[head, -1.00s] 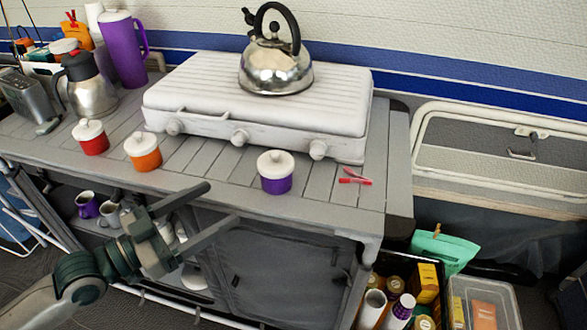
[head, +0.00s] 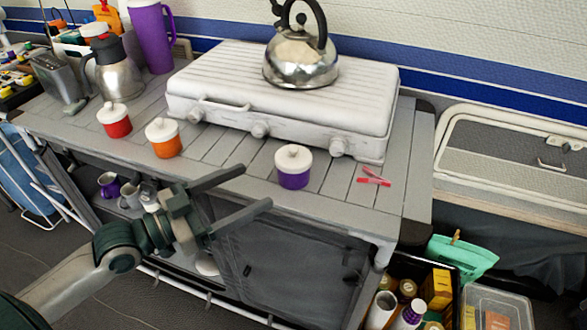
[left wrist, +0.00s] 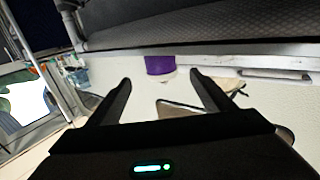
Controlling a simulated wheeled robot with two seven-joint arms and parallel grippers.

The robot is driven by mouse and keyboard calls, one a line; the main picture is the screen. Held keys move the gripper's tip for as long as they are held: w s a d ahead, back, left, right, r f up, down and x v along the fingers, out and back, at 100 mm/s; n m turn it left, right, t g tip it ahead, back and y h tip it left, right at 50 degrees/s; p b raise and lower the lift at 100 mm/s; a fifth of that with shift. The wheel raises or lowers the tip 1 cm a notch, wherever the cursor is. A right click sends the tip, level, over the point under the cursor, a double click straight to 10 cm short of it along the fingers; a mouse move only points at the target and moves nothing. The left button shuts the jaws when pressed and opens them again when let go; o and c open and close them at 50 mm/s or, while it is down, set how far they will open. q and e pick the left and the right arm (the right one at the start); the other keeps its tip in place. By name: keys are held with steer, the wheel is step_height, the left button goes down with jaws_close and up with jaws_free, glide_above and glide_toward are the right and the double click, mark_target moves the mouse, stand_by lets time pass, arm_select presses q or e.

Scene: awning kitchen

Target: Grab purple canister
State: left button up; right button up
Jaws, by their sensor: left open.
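The purple canister (head: 294,179) is small and has a white knobbed lid. It stands upright near the front edge of the grey slatted counter, in front of the white stove. My left gripper (head: 255,187) is open and empty, left of the canister and nearer to me, with its fingers pointing towards it. In the left wrist view my gripper (left wrist: 161,77) shows both fingers spread. The purple canister (left wrist: 160,65) appears upside down between and beyond the fingertips, apart from them. My right gripper is not in view.
An orange canister (head: 163,143) and a red canister (head: 116,125) stand left along the counter. A white stove (head: 215,90) carrying a steel kettle (head: 300,62) is behind. Red tongs or a clip (head: 373,181) lie to the right. A tall purple jug (head: 152,38) stands back left.

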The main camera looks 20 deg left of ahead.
mark_target(279, 172)
arm_select(q)
steer(key=p+x, duration=0.1)
steer(key=x, duration=0.5)
steer(key=shift+r, duration=0.1)
steer(key=x, duration=0.3)
steer(key=shift+w+d, duration=0.45)
steer(key=shift+w, duration=0.05)
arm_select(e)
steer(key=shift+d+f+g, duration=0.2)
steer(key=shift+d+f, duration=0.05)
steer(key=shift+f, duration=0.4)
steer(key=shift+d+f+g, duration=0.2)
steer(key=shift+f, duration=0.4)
arm_select(q)
steer(key=shift+w, duration=0.1)
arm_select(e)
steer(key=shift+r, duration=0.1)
